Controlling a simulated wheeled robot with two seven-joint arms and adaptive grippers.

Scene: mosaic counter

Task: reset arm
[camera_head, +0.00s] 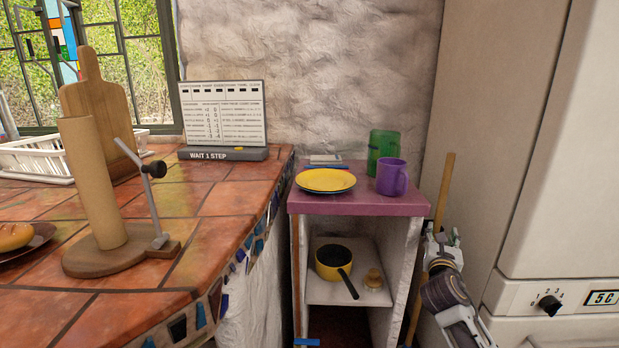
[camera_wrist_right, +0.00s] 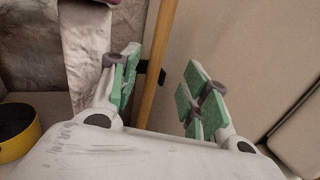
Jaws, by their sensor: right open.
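My right gripper (camera_head: 443,243) is at the right of the head view, pointing up beside the small purple-topped shelf unit and in front of the big cream appliance. It is open and empty. In the right wrist view its green-padded fingers (camera_wrist_right: 162,85) stand apart, with a wooden pole (camera_wrist_right: 160,60) seen behind the gap between them. I cannot tell how far the pole is from the fingers. My left gripper is not in view.
The shelf unit (camera_head: 300,203) bears a yellow plate (camera_head: 326,179), purple mug (camera_head: 391,178) and green glass (camera_head: 380,150); a yellow pan (camera_head: 333,262) sits inside. The cream appliance (camera_head: 560,140) stands right. The tiled counter (camera_head: 215,205) holds a paper-roll stand (camera_head: 95,190).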

